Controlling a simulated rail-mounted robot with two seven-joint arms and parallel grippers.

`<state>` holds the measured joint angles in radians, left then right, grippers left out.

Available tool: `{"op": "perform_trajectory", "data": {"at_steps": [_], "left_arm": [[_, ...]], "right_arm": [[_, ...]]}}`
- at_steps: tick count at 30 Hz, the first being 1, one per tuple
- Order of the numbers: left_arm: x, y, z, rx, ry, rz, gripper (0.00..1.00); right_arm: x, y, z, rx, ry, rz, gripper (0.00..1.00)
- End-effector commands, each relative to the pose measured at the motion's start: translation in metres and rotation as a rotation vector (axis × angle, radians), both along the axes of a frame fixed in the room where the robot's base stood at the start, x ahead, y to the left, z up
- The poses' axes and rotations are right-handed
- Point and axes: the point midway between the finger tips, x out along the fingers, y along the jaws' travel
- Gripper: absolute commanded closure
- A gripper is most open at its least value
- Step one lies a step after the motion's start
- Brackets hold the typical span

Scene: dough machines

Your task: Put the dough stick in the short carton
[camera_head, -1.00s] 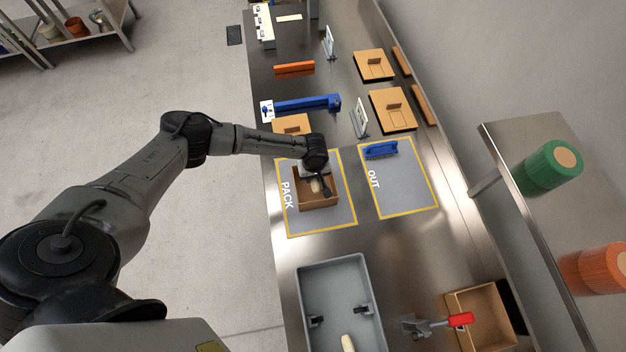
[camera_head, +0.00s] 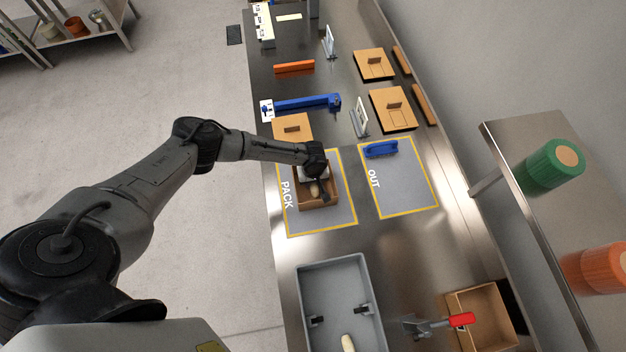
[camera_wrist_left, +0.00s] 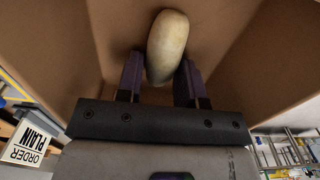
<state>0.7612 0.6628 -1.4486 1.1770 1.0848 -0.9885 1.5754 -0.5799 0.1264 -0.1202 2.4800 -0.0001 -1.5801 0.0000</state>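The short carton (camera_head: 329,203) is an open brown box on the grey PACK mat (camera_head: 341,217). My left gripper (camera_head: 314,183) reaches down into it from above. A pale, rounded dough stick (camera_head: 314,190) is inside the carton's walls. In the left wrist view the dough stick (camera_wrist_left: 168,42) sits between the two dark fingers (camera_wrist_left: 161,78), close against both, and sticks out past their tips. The carton's brown walls (camera_wrist_left: 235,45) surround it. Whether the stick touches the carton floor is not clear. My right gripper is not in view.
A grey tray (camera_head: 303,285) nearer me holds another dough stick (camera_head: 347,342). The OUT mat (camera_head: 408,195) with a blue tool (camera_head: 381,149) lies to the right. A flat brown box (camera_head: 292,128) stands just behind the carton.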

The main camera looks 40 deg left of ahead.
Motion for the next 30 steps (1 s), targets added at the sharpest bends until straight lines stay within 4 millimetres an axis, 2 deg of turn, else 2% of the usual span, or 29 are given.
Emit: {"op": "perform_trajectory", "data": {"at_steps": [1, 6, 13, 17, 30], "left_arm": [[0.000, 0.000, 0.000, 0.000, 0.000, 0.000, 0.61], [0.000, 0.000, 0.000, 0.000, 0.000, 0.000, 0.44], [0.000, 0.000, 0.001, 0.000, 0.000, -0.001, 0.44], [0.000, 0.000, 0.008, -0.001, 0.001, -0.001, 0.44], [0.000, 0.000, 0.084, -0.001, -0.002, -0.001, 0.44]], "right_arm": [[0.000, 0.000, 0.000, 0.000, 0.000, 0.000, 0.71], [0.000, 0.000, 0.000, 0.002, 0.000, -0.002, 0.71], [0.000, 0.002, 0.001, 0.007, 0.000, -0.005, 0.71], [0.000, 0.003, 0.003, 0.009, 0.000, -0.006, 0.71], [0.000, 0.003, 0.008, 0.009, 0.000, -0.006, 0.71]]}}
